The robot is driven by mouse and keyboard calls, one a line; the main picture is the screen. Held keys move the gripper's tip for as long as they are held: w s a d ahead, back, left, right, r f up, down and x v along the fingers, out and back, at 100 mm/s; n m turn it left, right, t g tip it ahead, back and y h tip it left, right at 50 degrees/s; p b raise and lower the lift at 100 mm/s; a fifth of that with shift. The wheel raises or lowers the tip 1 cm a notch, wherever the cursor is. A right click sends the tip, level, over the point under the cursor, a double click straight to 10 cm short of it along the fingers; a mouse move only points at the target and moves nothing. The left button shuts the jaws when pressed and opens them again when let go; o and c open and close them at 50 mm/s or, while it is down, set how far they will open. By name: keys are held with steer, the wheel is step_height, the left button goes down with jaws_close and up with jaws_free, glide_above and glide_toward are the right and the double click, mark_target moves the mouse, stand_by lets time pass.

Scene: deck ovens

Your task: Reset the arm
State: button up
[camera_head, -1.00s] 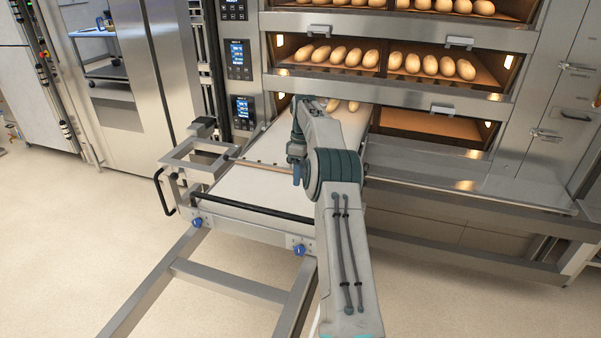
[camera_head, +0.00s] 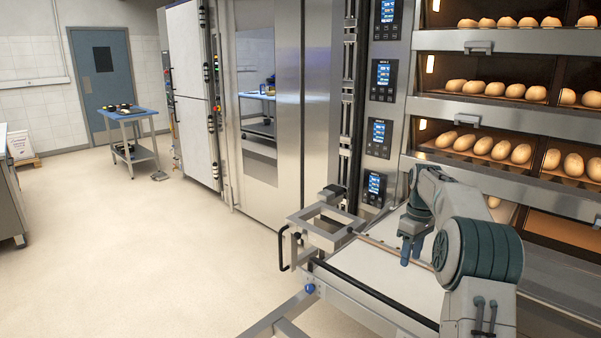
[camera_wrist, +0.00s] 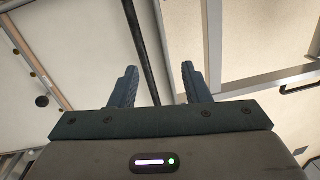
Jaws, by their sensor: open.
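My gripper (camera_head: 408,250) hangs at the end of my bent arm, above the white loading board (camera_head: 370,282) in front of the ovens. In the wrist view my gripper (camera_wrist: 159,78) is open, with two dark fingers apart and nothing between them. A black bar (camera_wrist: 145,50) of the loader passes behind the fingers in that view. The gap between the gripper and the board is hard to judge.
Deck ovens (camera_head: 480,120) with several rows of loaves stand at the right. A square metal frame (camera_head: 325,228) and a black handle (camera_head: 282,250) sit at the loader's left. A blue-topped cart (camera_head: 128,115) stands far back; the floor at left is clear.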

steer(key=s+a+r+m+t+h+p, duration=0.1)
steer(key=s+a+r+m, duration=0.1)
steer(key=s+a+r, duration=0.45)
steer(key=s+a+r+m+t, duration=0.15)
steer(key=s+a, duration=0.25)
steer(key=s, duration=0.5)
steer(key=s+a+f+m, duration=0.2)
steer(key=s, duration=0.8)
steer(key=s+a+f+m+t, duration=0.1)
steer(key=s+a+f+m, duration=0.1)
steer(key=s, duration=0.8)
steer(key=shift+a+f+p, duration=0.35)
steer(key=shift+f+p, duration=0.1)
